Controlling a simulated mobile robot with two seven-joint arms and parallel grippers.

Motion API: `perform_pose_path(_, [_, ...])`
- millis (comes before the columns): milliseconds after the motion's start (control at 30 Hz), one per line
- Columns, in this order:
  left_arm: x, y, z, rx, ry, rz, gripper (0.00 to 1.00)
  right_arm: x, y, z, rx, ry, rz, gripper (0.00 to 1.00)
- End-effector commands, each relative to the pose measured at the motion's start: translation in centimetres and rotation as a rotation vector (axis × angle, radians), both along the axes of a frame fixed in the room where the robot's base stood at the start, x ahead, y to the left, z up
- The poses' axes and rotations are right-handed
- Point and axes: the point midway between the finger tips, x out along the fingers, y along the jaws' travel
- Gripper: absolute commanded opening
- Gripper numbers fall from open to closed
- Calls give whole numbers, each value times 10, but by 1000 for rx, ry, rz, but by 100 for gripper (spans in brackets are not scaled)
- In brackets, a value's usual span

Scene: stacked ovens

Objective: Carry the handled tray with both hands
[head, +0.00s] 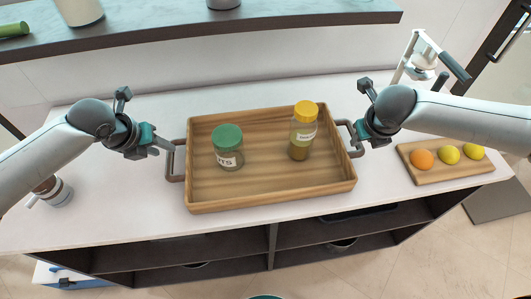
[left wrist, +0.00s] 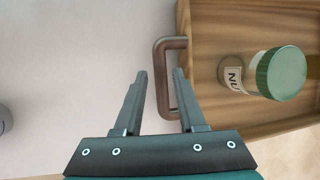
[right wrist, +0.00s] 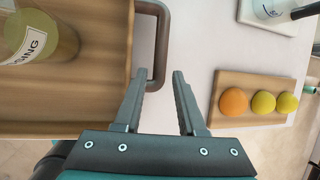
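The wooden tray (head: 270,188) lies flat on the white counter, with a grey handle at each end. It holds a green-lidded jar (head: 228,147) and a yellow-lidded bottle (head: 303,131), both upright. My left gripper (head: 164,146) is open at the left handle (head: 175,160). In the left wrist view this handle's bar (left wrist: 157,62) shows between the fingertips. My right gripper (head: 356,134) is open at the right handle (head: 353,150). In the right wrist view its bar (right wrist: 162,45) shows between the fingertips. I cannot tell whether any finger touches a handle.
A board (head: 463,167) with an orange and two yellow fruits lies to the right on the counter (head: 110,215). A white device (head: 424,57) stands behind it. A small container (head: 54,190) stands at the far left. A grey shelf (head: 160,36) runs above the back.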

Motion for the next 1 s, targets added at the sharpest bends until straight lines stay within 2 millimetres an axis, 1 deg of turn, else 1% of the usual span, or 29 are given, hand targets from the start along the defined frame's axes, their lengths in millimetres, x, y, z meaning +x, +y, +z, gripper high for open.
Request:
perform_pose_path(33, [3,-2,-8,-2,3,1,40,2,-2,-9,-2,4,-2,40])
perform_pose_path(200, [12,-5,-30,0,3,-1,40,12,-5,-30,-2,2,0,40])
perform_pose_path(400, [19,-7,-45,0,3,-1,40,19,-7,-45,-1,2,1,40])
perform_pose_path(567, [21,-8,-49,0,1,-1,40,21,-8,-49,0,1,1,40])
perform_pose_path(833, [21,-8,-49,0,1,-1,40,21,-8,-49,0,1,1,40])
perform_pose_path(867, [21,-8,-49,0,1,-1,37,21,-8,-49,0,1,1,37])
perform_pose_path(1000, [21,-8,-49,0,1,-1,22,21,-8,-49,0,1,1,22])
